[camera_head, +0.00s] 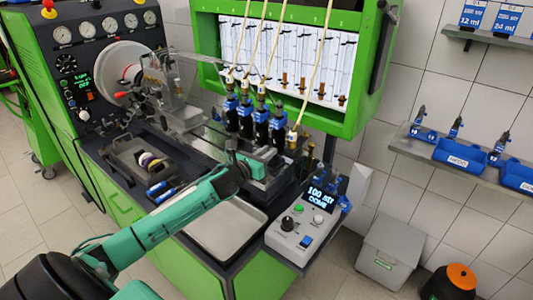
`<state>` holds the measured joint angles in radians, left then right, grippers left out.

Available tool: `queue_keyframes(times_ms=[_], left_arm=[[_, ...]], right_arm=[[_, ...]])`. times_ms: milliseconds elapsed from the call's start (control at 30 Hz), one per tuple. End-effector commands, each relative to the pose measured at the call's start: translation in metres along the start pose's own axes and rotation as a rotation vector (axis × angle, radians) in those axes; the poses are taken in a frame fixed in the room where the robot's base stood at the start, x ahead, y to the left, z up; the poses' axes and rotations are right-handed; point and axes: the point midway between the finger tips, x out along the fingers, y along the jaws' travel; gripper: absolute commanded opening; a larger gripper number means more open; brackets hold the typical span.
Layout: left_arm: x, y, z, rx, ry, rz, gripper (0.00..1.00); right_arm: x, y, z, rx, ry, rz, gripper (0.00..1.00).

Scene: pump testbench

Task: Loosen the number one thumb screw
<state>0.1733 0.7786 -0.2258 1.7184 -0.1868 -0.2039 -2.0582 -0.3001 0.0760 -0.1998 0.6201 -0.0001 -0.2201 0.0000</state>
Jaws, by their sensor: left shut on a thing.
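My left arm comes in from the bottom left. My left gripper (238,158) is at the injector clamp rail on the pump testbench (125,205), just below the row of dark injectors with blue collars (247,115). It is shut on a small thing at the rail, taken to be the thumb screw. The fingertips and the screw are mostly hidden by the wrist, and no screw number can be read. My right gripper is not in view.
A grey tray (222,240) lies on the bench front below my arm. A control box (305,222) with a lit display stands to the right. A tool tray (125,165) is at the left.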

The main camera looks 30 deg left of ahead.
Motion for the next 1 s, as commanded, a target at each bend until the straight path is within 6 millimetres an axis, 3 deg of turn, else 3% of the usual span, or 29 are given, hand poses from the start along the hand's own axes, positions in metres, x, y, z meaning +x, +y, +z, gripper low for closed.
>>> queue_keyframes(times_ms=[1000], left_arm=[[0.0000, 0.0007, -0.0003, -0.951, -0.017, 0.001, 0.00]], right_arm=[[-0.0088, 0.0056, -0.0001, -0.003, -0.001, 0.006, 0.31]])
